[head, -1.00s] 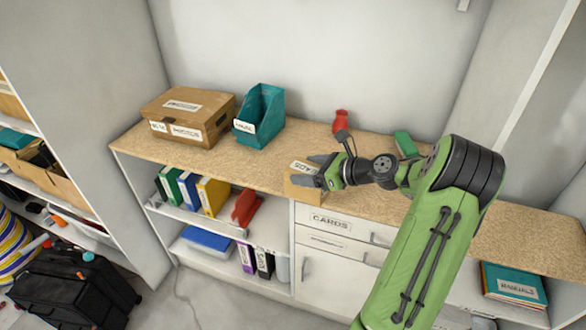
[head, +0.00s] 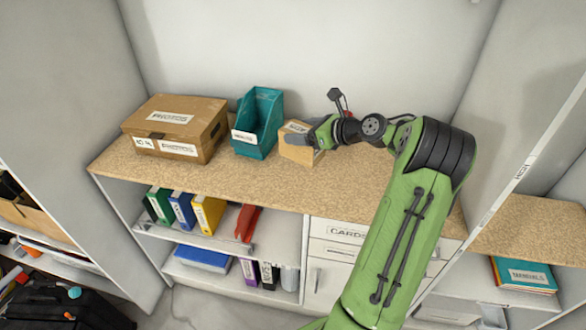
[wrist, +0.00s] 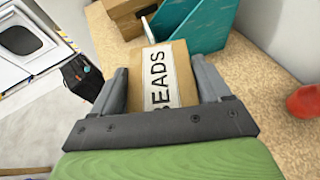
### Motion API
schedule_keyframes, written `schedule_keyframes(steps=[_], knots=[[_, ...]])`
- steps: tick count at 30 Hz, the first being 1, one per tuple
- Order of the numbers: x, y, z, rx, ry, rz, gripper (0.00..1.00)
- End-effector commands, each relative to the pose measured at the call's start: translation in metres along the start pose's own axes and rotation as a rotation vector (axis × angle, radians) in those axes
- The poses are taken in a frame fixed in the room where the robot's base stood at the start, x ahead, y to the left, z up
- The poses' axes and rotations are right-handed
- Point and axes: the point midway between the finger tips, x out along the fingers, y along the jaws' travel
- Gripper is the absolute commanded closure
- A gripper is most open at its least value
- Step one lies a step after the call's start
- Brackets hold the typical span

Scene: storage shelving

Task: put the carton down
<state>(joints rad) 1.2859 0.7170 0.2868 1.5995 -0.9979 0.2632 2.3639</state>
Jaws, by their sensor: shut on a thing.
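The carton (head: 297,152) is a small brown cardboard box with a white label. In the wrist view the carton (wrist: 163,78) has a label reading BEADS and sits between both fingers. My gripper (head: 314,138) is shut on it. In the head view the carton is at the cork-coloured countertop (head: 262,185), just right of the teal holder. Whether its underside touches the top cannot be told.
A teal magazine holder (head: 258,122) stands close left of the carton, with a large brown box (head: 175,128) further left. A red object (wrist: 304,103) is on the counter at the right in the wrist view. The counter front is clear.

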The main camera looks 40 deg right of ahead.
Motion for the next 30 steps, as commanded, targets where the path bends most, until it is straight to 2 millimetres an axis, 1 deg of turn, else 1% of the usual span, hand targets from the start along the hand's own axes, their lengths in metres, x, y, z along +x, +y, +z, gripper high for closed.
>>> schedule_keyframes(steps=[1, 3, 6, 8, 12, 14, 15, 24, 25, 28, 29, 30], knots=[[0.005, 0.0, -0.011, 0.002, -0.001, 0.001, 0.82], [0.011, 0.0, -0.026, 0.003, -0.001, 0.001, 0.82], [0.018, 0.0, -0.042, 0.002, -0.002, 0.001, 0.82], [0.02, 0.0, -0.048, 0.0, -0.003, 0.0, 0.82], [0.031, 0.0, -0.074, 0.002, -0.002, 0.001, 0.82], [0.035, 0.001, -0.083, 0.001, -0.002, 0.001, 0.82], [0.036, 0.001, -0.086, -0.001, -0.003, 0.001, 0.82], [0.036, 0.0, -0.086, -0.001, -0.002, 0.0, 0.82], [0.036, 0.0, -0.087, 0.0, 0.001, 0.0, 0.19], [0.035, 0.0, -0.087, 0.0, 0.001, -0.001, 0.04], [0.035, 0.0, -0.087, 0.0, 0.001, -0.001, 0.0], [0.035, 0.0, -0.087, 0.0, 0.001, -0.001, 0.0]])
